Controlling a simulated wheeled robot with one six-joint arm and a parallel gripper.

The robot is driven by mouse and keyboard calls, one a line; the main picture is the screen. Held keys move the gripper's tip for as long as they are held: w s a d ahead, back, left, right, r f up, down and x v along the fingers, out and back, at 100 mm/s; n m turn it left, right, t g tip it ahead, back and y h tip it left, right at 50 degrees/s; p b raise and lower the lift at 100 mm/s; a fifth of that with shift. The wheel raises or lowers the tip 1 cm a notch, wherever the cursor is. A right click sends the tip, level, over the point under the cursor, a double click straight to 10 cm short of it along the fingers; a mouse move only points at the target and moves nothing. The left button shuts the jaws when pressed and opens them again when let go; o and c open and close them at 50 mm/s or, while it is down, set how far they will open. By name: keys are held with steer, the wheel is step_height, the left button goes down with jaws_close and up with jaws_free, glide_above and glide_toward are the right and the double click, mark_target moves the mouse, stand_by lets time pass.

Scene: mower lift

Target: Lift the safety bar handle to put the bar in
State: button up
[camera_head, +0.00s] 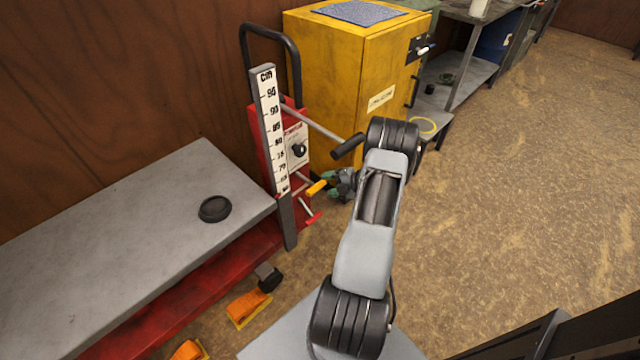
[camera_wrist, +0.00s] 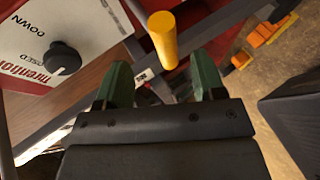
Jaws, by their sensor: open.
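The safety bar handle, a yellow cylinder (camera_head: 317,187), sticks out from the lower part of the red lift column (camera_head: 268,150). In the wrist view the yellow handle (camera_wrist: 163,40) stands in the gap between my green fingertips, at their far end. My gripper (camera_head: 330,186) is open, with one finger on each side of the handle's line, and nothing is clamped. The gripper also shows in the wrist view (camera_wrist: 162,78). I cannot tell whether the fingers touch the handle. The safety bar itself is not clearly visible.
A lever with a black grip (camera_head: 348,146) juts out above my gripper. A panel with a black knob (camera_head: 298,148) and a measuring scale (camera_head: 270,120) are on the lift. The grey platform (camera_head: 110,245) lies left, a yellow cabinet (camera_head: 335,70) behind. Orange wedges (camera_head: 247,306) lie in front.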

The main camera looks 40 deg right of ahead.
steer(key=p+v, duration=0.1)
steer(key=v, duration=0.7)
steer(key=shift+s+d, duration=0.1)
steer(key=shift+s, duration=0.05)
stand_by(0.4)
